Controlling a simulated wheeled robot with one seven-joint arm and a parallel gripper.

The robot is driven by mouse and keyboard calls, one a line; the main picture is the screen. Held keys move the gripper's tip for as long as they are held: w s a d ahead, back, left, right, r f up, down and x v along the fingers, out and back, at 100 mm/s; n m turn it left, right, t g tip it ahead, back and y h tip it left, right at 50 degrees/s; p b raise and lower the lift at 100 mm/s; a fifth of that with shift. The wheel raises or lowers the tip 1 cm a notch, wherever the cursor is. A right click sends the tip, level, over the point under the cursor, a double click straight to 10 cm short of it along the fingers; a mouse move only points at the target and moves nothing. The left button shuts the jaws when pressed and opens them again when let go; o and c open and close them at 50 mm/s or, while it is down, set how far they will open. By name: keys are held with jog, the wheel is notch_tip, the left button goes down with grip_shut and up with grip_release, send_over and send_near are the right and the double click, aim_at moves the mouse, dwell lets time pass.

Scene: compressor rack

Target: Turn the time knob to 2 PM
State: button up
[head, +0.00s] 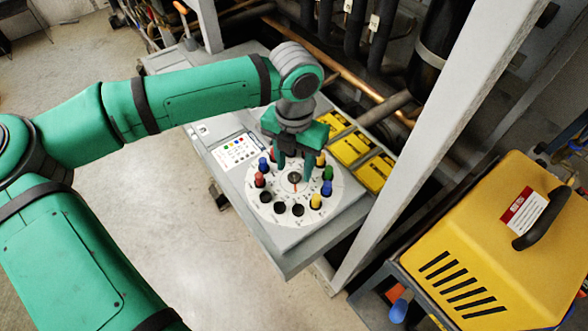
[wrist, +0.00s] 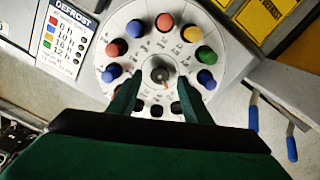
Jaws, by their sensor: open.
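The time knob (head: 294,177) is a small dark round knob at the centre of a round white dial (head: 268,214). A thin orange-red mark shows at its lower edge. In the wrist view the knob (wrist: 159,74) sits in the middle of the dial, with a short orange mark toward the lower right. The dial's printed labels are too small to read. My gripper (head: 294,170) points down over the dial, open, with its fingers on either side of the knob. In the wrist view my gripper (wrist: 159,84) shows a gap between each fingertip and the knob.
Several coloured pegs, such as a green one (wrist: 206,55), and black sockets (head: 280,208) ring the knob close to my fingers. A DEFROST label (wrist: 69,38) is on the panel. A grey post (head: 440,130) and a yellow machine (head: 490,250) stand to the right.

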aim_at(293, 177)
jog(key=shift+f, duration=1.25)
jog(key=shift+c, duration=0.7)
jog(key=c, duration=0.9)
jog(key=shift+m, duration=0.4)
jog(key=m, duration=0.3)
jog(key=shift+m, duration=0.4)
jog(key=m, duration=0.4)
jog(key=shift+m, duration=0.3)
jog(key=m, duration=0.8)
jog(key=shift+m, duration=0.3)
